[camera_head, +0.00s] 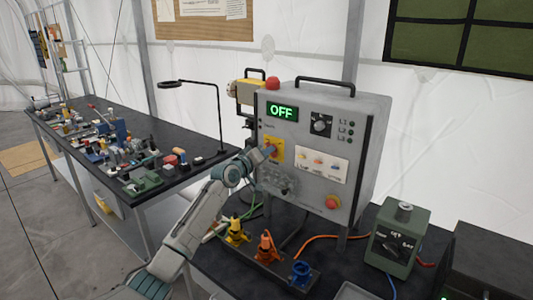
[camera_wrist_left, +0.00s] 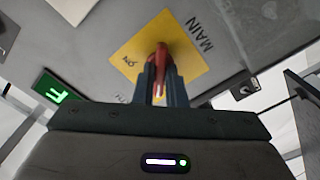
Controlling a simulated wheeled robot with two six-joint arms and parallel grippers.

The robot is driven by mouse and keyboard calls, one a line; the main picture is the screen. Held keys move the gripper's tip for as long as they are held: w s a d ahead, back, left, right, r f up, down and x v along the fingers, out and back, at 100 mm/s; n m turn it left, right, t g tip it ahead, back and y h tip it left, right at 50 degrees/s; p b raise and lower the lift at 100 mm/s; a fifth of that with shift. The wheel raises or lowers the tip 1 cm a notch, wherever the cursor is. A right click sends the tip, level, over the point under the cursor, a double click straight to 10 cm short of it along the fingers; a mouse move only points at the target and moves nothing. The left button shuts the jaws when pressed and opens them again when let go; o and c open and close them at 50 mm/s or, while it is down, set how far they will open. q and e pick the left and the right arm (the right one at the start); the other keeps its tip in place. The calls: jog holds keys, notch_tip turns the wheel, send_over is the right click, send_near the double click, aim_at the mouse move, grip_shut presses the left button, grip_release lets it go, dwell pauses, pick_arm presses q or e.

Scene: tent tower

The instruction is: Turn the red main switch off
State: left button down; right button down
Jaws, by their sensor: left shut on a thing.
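The red main switch (camera_head: 272,147) sits on a yellow plate (camera_head: 279,156) on the front of a grey control cabinet (camera_head: 345,118). My left gripper (camera_head: 265,152) reaches the switch from the lower left. In the left wrist view the gripper (camera_wrist_left: 163,84) is shut on the red handle (camera_wrist_left: 161,56), with a dark finger on each side. The green display (camera_head: 282,112) on the cabinet reads OFF. My right gripper is not in view.
A red button (camera_head: 333,202) and a black knob (camera_head: 320,125) are on the same panel. Yellow, orange and blue plugs (camera_head: 266,247) stand below it. A green box (camera_head: 398,238) is at right. A cluttered black table (camera_head: 200,163) with a lamp stands at left.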

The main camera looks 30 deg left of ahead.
pick_arm(q)
jog(key=shift+f, duration=0.1)
jog(key=c, duration=1.5)
grip_release()
jog(key=shift+s, duration=0.1)
jog(key=s+b, duration=0.1)
jog(key=s, duration=0.6)
jog(key=s+b, duration=0.1)
jog(key=s, duration=0.2)
jog(key=shift+s+a+b, duration=0.3)
jog(key=shift+a, duration=0.1)
